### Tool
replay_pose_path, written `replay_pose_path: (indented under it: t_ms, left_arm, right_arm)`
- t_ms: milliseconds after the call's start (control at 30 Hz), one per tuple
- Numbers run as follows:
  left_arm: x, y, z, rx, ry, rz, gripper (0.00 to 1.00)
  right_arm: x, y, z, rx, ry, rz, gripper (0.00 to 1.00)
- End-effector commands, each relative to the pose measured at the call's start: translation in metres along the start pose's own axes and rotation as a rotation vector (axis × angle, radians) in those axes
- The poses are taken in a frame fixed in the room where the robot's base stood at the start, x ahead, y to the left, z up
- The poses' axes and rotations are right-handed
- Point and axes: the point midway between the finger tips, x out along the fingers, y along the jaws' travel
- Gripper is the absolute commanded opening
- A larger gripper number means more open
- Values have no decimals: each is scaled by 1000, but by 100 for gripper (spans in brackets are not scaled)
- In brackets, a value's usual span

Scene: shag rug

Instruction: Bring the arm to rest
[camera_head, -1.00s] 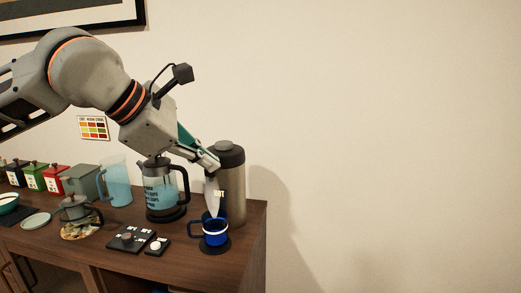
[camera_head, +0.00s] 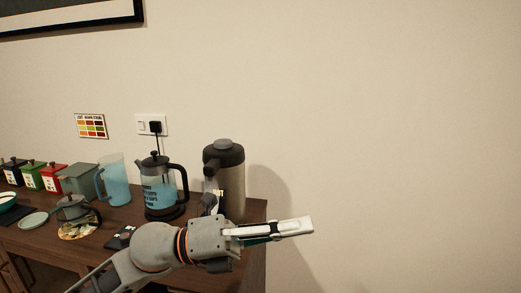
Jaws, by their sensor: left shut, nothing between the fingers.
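My left arm comes in from the bottom left, low in front of the wooden sideboard (camera_head: 255,213). My left gripper (camera_head: 311,226) points right, past the sideboard's right end, in front of the bare wall. Its fingers are shut with nothing between them. It is apart from the objects on the sideboard. The arm hides the front right of the top, and the blue mug seen there before does not show. My right gripper is not in view.
A steel flask (camera_head: 232,180) stands at the sideboard's right end, just behind my arm. Left of it are a glass kettle (camera_head: 160,190), a blue jug (camera_head: 116,185), a grinder (camera_head: 75,209), a plate (camera_head: 33,221) and coloured canisters (camera_head: 53,178). The right side is free.

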Motion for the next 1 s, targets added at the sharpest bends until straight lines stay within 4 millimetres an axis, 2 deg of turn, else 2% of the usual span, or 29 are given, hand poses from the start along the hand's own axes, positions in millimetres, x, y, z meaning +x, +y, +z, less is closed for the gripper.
replay_pose_path:
  t_ms: [167,267,367,467,567,667,800,867,1000]
  left_arm:
    - [-28,32,11,-305,-274,-74,0]
    - [-53,59,15,-476,-435,-96,0]
    - [-84,93,11,-648,-598,-106,0]
    - [-120,132,-4,-819,-765,-103,0]
    - [-160,172,-29,-990,-934,-88,0]
    - [-202,211,-68,-1157,-1104,-63,0]
    - [-257,254,-136,-1366,-1323,-15,0]
    - [-278,267,-170,-1449,-1411,9,0]
    - [-322,288,-251,-1623,-1604,70,0]
  right_arm:
    - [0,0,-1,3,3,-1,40]
    - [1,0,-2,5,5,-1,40]
    - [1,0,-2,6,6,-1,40]
    - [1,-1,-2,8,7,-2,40]
    - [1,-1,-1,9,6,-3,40]
    - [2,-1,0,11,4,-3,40]
    - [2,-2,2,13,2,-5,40]
    - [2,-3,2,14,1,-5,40]
    - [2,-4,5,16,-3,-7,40]
